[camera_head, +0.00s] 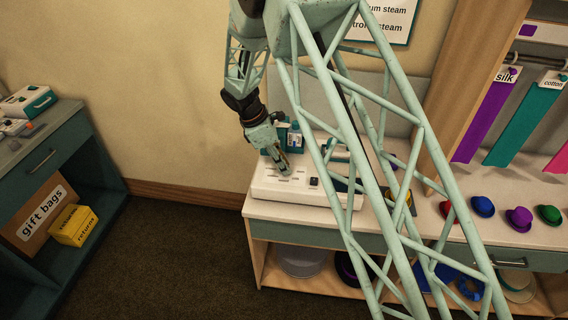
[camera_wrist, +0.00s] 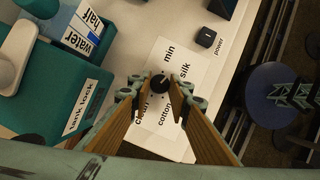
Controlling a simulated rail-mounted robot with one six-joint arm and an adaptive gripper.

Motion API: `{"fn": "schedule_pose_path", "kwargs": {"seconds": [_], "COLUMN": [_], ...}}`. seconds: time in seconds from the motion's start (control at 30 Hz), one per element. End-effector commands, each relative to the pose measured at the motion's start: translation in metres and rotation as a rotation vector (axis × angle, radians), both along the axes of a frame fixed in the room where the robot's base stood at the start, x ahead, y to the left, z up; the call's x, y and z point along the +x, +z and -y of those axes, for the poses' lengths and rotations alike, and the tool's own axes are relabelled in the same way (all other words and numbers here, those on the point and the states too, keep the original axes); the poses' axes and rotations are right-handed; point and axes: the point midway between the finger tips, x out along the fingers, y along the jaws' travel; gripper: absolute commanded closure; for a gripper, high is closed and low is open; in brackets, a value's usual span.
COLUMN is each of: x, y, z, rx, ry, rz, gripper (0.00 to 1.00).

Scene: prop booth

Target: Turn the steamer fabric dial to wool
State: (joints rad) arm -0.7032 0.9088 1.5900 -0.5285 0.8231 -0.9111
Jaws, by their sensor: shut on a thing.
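The steamer (camera_head: 262,192) is a white base unit with teal parts on the counter. Its fabric dial (camera_wrist: 160,83) is a small round black knob on a white label panel, seen in the wrist view. Around it I read "min", "silk" and "cotton"; another word at lower left is partly covered by a finger. I cannot read "wool". My gripper (camera_head: 284,167) points down onto the steamer top. In the wrist view its fingertips (camera_wrist: 159,87) are shut on the dial, one on each side. The knob's pointer is too small to read surely.
A black power switch (camera_wrist: 207,38) sits beside the dial panel. Small coloured hats (camera_head: 519,218) line the counter at right. A "gift bags" box (camera_head: 45,212) is on a shelf at left.

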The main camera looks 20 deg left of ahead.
Motion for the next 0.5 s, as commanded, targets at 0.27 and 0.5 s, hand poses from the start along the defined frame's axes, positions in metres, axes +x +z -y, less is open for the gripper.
{"fn": "schedule_pose_path", "kwargs": {"seconds": [0.27,0.5], "x": [0.0029,0.0042], "y": [0.0006,0.0004], "z": [-0.0002,-0.0005], "rx": [0.000,0.000], "ry": [-0.264,-0.491], "rz": [0.000,0.000], "gripper": [0.93,0.93]}}
